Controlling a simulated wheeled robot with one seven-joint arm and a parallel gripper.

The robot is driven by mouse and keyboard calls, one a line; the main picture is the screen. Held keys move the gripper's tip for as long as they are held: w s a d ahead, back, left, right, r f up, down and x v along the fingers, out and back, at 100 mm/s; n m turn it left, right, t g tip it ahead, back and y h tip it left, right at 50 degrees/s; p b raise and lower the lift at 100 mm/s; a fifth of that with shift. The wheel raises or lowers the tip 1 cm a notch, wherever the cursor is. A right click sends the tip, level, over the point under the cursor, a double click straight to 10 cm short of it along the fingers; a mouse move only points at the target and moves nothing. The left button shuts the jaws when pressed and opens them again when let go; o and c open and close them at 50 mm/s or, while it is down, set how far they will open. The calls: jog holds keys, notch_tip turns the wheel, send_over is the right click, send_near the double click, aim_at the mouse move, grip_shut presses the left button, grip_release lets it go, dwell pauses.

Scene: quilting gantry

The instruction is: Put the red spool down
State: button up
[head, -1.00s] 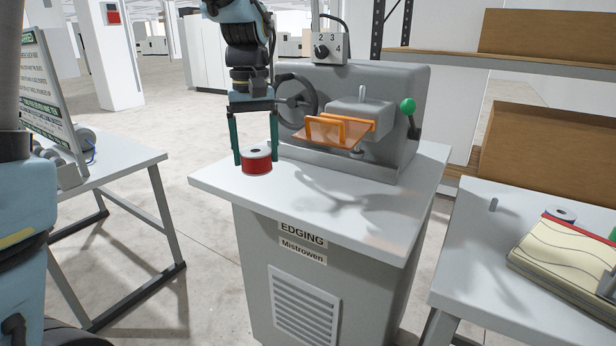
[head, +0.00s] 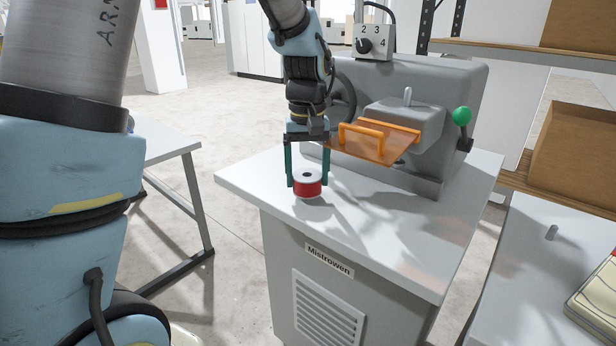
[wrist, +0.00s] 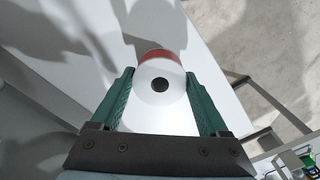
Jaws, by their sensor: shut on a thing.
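My gripper (head: 307,181) points straight down, with its green fingers shut on the red spool (head: 308,189). The spool is upright, with a white top and a dark centre hole. It is over the left part of the grey worktop (head: 255,180) of the edging machine, at or just above the surface; I cannot tell whether it touches. In the wrist view the spool (wrist: 160,54) sits between the two fingers, its red side showing at the far edge.
Right of my gripper is the grey machine head (head: 450,90) with a tilted orange guard (head: 375,142) and a green knob (head: 461,115). The worktop's front is bare. Another table (head: 545,260) stands at the right.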

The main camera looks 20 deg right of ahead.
jog(key=shift+f, duration=0.6)
jog(key=shift+f, duration=0.1)
jog(key=o, duration=1.4)
notch_tip(320, 180, up, 12)
jog(key=shift+r+b, duration=0.1)
jog(key=shift+b, duration=0.6)
jog(key=s+a+f, duration=0.1)
jog(key=a+f, duration=0.3)
jog(key=a, duration=0.5)
jog(key=s+a+f+n+t, duration=0.1)
jog(key=a+f, duration=0.4)
jog(key=a, duration=0.5)
jog(key=s+a+f+n, duration=0.1)
jog(key=a+f, duration=0.4)
jog(key=a, duration=0.4)
jog(key=shift+a+f+t, duration=0.15)
jog(key=shift+f+t, duration=0.1)
jog(key=shift+t, duration=0.05)
